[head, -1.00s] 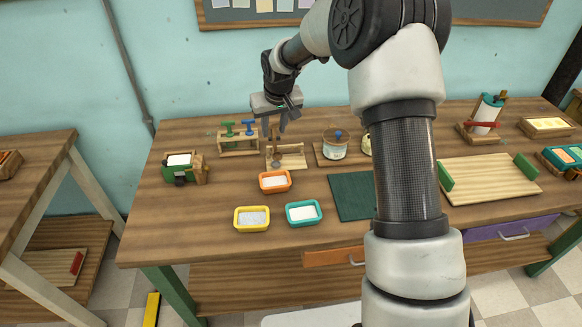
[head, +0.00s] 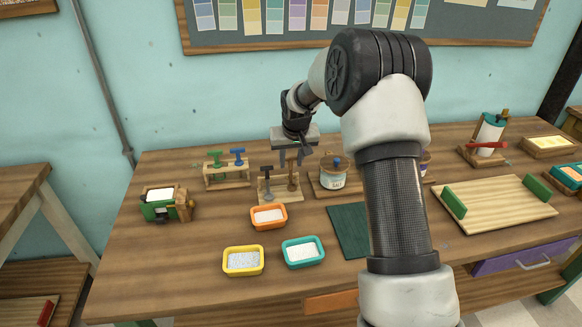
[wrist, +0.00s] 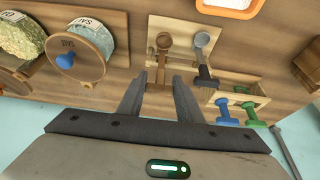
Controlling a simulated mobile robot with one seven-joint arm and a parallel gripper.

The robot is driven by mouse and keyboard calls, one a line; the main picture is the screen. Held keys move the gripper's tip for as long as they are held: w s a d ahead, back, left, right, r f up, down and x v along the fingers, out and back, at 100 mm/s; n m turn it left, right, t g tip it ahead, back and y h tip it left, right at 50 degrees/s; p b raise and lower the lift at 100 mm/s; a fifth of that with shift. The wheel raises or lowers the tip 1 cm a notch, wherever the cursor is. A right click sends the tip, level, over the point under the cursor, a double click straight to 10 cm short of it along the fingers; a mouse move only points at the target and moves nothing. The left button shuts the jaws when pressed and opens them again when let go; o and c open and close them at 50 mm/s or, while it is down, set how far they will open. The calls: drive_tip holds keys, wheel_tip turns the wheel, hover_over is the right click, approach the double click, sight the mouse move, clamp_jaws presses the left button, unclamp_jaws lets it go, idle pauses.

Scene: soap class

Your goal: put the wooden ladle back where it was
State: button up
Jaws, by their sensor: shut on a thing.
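The wooden ladle (head: 293,183) hangs upright at the right side of a small light-wood stand (head: 271,201), its bowl low near the base. In the wrist view the ladle (wrist: 163,43) shows a round brown bowl and a handle running between the fingers. My gripper (head: 292,162) is over the right part of the stand, shut on the ladle's handle; it also shows in the wrist view (wrist: 160,88). A grey ladle (head: 267,190) hangs beside it on the left, in the same stand. Whether the wooden ladle rests on the stand's hook I cannot tell.
A salt jar (head: 334,173) stands close on the right. A rack with green and blue stamps (head: 226,174) is on the left. An orange tray (head: 268,217), a yellow tray (head: 243,261) and a teal tray (head: 303,252) lie in front.

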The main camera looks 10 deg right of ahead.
sight(292, 175)
drive_tip(key=shift+f, duration=1)
drive_tip(key=shift+f, duration=0.1)
drive_tip(key=shift+f, duration=0.15)
drive_tip(key=o, duration=1)
drive_tip(key=shift+o, duration=0.2)
